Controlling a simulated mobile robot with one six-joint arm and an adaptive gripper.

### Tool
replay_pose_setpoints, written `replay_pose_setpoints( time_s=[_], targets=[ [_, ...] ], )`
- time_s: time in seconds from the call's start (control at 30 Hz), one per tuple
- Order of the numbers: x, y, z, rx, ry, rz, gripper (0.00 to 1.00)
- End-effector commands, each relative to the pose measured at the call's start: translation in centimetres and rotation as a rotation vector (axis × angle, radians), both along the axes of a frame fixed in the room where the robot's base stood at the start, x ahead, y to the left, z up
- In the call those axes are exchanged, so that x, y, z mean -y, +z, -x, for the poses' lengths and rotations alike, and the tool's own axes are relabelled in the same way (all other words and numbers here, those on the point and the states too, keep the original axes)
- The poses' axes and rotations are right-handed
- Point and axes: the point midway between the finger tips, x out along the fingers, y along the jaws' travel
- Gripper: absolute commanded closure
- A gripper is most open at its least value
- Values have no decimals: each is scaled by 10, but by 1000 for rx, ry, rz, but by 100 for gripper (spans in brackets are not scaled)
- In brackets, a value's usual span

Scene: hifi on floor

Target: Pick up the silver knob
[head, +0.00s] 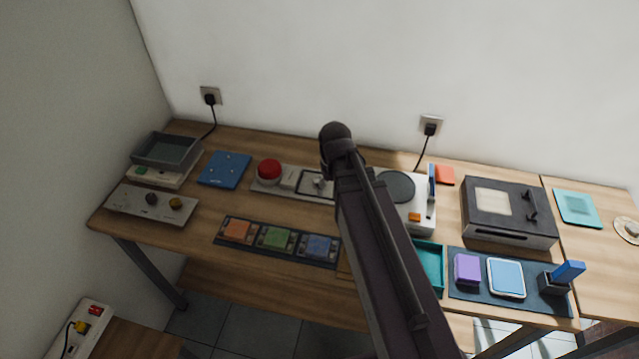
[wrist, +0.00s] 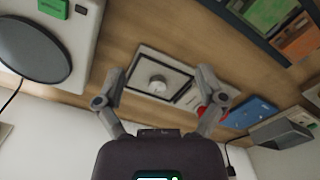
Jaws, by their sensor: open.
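The silver knob (wrist: 157,84) is small and round. It stands on a pale square plate with a dark edge (wrist: 184,95), between the two spread fingers of my gripper (wrist: 159,75) in the wrist view. The fingers are open and nothing is held between them. The distance from fingers to knob cannot be told exactly; they appear apart. In the head view the silver knob (head: 319,183) sits on a panel (head: 292,193) just left of my arm. My gripper's fingers are hidden behind the arm in that view.
A red button (head: 269,170) shares the panel, left of the knob. A white turntable unit (head: 421,206) stands to the right. A strip of coloured blocks (head: 249,241) lies in front. A plate with dark and gold knobs (head: 130,203) lies far left. Bare wood (head: 215,205) shows between.

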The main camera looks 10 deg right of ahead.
Motion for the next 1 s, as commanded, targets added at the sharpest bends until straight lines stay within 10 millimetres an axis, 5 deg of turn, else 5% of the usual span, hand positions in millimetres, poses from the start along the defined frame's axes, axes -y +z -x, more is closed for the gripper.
replay_pose_setpoints(
  time_s=[0.03,0.2,0.4,0.57,1.0],
  targets=[
    [0,0,-25,0,37,0,0],
    [-1,0,-88,0,196,0,0],
    [-2,0,-146,0,361,-1,0],
    [-2,0,-164,0,424,-1,0],
    [-3,-1,-164,0,434,-1,0]
  ],
)
